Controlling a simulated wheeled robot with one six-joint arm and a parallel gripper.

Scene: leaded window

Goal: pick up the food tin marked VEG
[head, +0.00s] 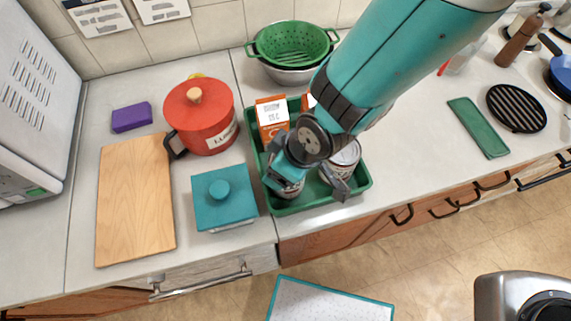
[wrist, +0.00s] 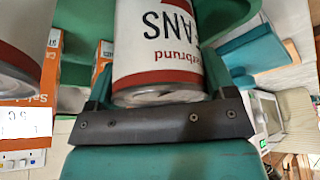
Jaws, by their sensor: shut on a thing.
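My gripper (head: 309,186) reaches down into the green tray (head: 306,203) on the counter. In the wrist view, a white and red tin (wrist: 158,50) stands between the jaws, and the jaws are shut on it. Its print is upside down and the part I can read is "ANS", not VEG. Part of another white and red tin (wrist: 18,45) shows at the left edge of the wrist view, its name hidden. In the head view, one tin (head: 347,157) shows at the tray's right and another (head: 291,190) under my gripper. I read no VEG mark.
Orange cartons (head: 271,114) stand at the back of the tray. A red pot (head: 203,122), a teal lidded box (head: 222,198) and a wooden board (head: 135,205) are to the left. A green colander (head: 291,44) is behind.

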